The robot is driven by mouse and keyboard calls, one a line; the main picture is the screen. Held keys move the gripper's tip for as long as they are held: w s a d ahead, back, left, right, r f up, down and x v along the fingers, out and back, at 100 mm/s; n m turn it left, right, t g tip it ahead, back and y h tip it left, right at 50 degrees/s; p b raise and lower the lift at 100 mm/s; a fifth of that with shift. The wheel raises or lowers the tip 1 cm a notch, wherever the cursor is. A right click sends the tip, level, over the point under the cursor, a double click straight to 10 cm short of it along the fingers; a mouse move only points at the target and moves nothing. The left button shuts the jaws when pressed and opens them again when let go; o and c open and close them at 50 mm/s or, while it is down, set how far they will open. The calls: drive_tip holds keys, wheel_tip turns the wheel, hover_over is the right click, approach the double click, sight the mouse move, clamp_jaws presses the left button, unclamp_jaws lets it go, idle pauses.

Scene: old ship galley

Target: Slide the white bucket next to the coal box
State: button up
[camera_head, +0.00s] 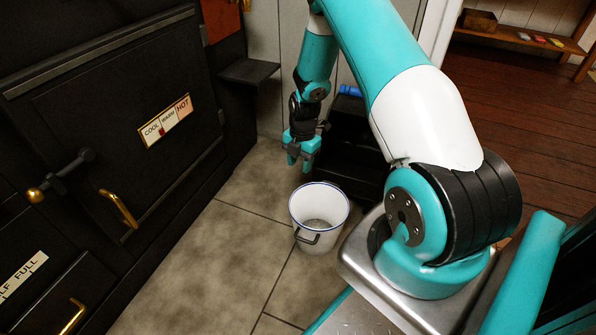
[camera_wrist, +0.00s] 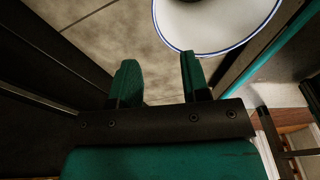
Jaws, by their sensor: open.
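The white bucket (camera_head: 322,207) with a blue rim and a dark handle stands upright on the tiled floor, near the middle of the head view. Its rim and inside also show at the top of the wrist view (camera_wrist: 210,22). The black coal box (camera_head: 352,160) stands just behind it, partly hidden by my arm; the gap between them is hard to judge. My gripper (camera_head: 302,160) is open and empty, above and behind the bucket, beside the coal box's left side. In the wrist view my two fingers (camera_wrist: 160,75) are apart, with floor between them.
A blue object (camera_head: 350,90) lies at the coal box's top. Tiled floor (camera_head: 200,265) is clear left of the bucket.

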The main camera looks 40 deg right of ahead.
drive_tip(key=r, duration=0.2)
drive_tip(key=shift+d+r+p, duration=0.2)
drive_tip(key=shift+r+p, duration=0.1)
drive_tip(key=shift+p, duration=0.05)
